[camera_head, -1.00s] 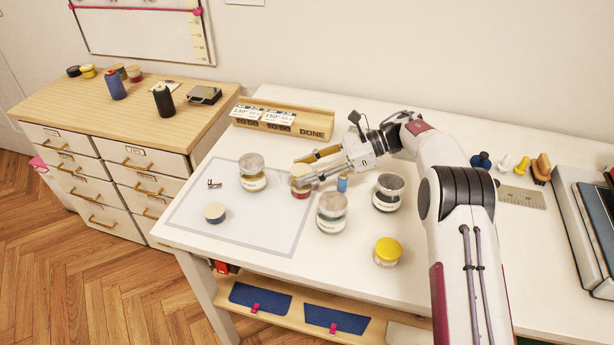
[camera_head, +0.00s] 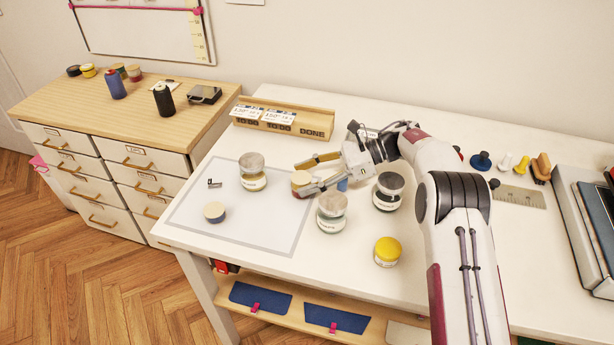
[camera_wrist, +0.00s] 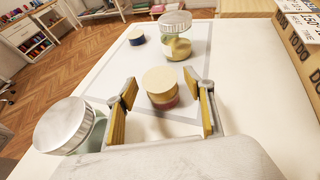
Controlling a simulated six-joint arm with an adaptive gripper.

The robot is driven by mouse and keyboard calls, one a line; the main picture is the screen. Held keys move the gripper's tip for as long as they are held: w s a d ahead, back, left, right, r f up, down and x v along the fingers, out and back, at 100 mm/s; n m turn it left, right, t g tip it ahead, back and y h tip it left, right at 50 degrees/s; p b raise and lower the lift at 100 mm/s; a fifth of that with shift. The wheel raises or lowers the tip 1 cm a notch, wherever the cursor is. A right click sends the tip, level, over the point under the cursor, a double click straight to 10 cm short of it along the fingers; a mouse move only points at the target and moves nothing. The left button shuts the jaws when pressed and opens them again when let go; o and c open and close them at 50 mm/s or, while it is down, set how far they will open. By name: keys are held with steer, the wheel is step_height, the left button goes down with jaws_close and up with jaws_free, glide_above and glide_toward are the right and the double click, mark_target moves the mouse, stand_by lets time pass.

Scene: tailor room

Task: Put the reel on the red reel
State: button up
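My gripper (camera_head: 298,178) is open, with one finger on each side of this reel. In the wrist view the red reel (camera_wrist: 161,88) sits between the fingertips of my gripper (camera_wrist: 161,82), with visible gaps on both sides. A dark blue reel (camera_head: 214,212) with a wooden top stands on the mat's left part. It also shows in the wrist view (camera_wrist: 137,38).
Lidded glass jars stand close by: one behind left (camera_head: 253,174), one in front (camera_head: 331,212), one to the right (camera_head: 388,192). A small blue item (camera_head: 342,184) is partly hidden by my gripper. A yellow-lidded jar (camera_head: 387,251) is nearer the front. The mat (camera_head: 262,225) has free room.

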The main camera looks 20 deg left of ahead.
steer(key=shift+r, duration=0.1)
steer(key=shift+r, duration=0.1)
steer(key=v, duration=1.2)
stand_by(0.4)
steer(key=shift+r, duration=0.1)
stand_by(0.7)
